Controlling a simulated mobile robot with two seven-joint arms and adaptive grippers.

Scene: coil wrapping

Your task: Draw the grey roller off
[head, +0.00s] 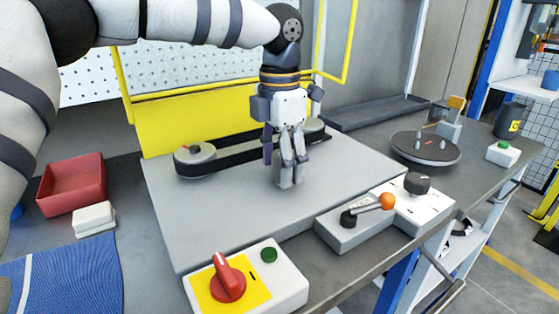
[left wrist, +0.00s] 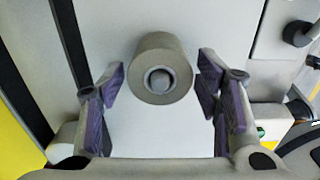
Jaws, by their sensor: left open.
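The grey roller (left wrist: 140,62) stands on a round grey pin (left wrist: 159,79) in the left wrist view, which looks at its end face. My left gripper (left wrist: 163,84) is open, with one purple-padded finger on each side of the roller and a visible gap to both. In the head view the left gripper (head: 285,160) points down over the light grey plate (head: 215,220). Its fingers largely hide the roller there. My right gripper is not in view.
A black belt runs behind the gripper from a left pulley (head: 195,152). In front are a box with a red knob (head: 228,280) and an orange-tipped lever (head: 387,201). A dark turntable (head: 425,152) stands right. A red bin (head: 72,186) stands left.

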